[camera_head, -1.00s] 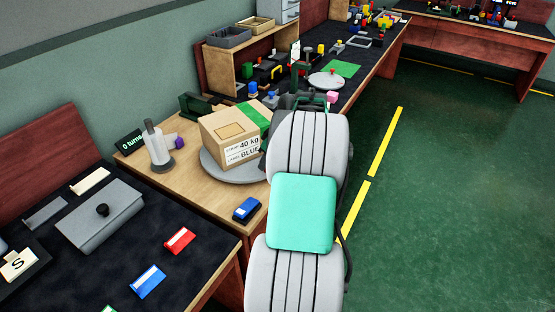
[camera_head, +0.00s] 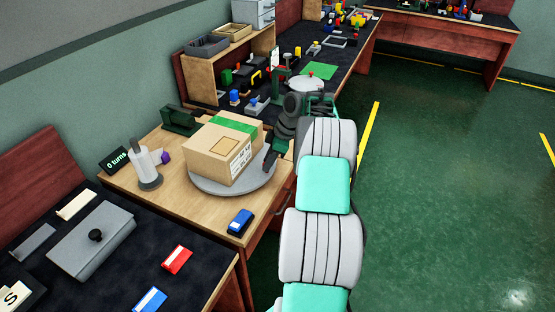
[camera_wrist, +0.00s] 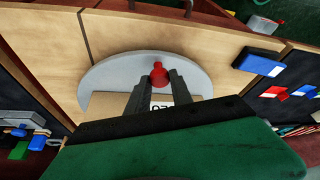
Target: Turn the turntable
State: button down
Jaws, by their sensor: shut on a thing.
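The round grey turntable (camera_head: 215,187) sits on the light wooden table and carries a cardboard box (camera_head: 210,160) with green tape and a printed label. In the wrist view the turntable (camera_wrist: 115,73) shows a red knob (camera_wrist: 158,70) near its rim. My gripper (camera_wrist: 159,80) is shut on this red knob, one dark finger on each side. In the head view my gripper (camera_head: 269,160) is low at the right rim, beside the box, and the knob is hidden there. A small sign (camera_head: 115,160) reads "0 turns".
A grey post on a base (camera_head: 148,170) and a dark green device (camera_head: 182,120) stand left of and behind the turntable. A blue block (camera_head: 240,222) lies near the table's front edge. The green floor (camera_head: 440,190) on the right is clear.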

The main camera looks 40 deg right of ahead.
jog(key=shift+w+d, duration=0.2)
dwell(0.4)
jog(key=c, duration=1.3)
grip_release()
jog(key=shift+o, duration=0.7)
jog(key=shift+r, duration=0.1)
jog(key=p+v, duration=0.2)
jog(key=v, duration=0.5)
jog(key=shift+d+r, duration=0.2)
jog(key=shift+r, duration=0.1)
jog(key=shift+s, duration=0.1)
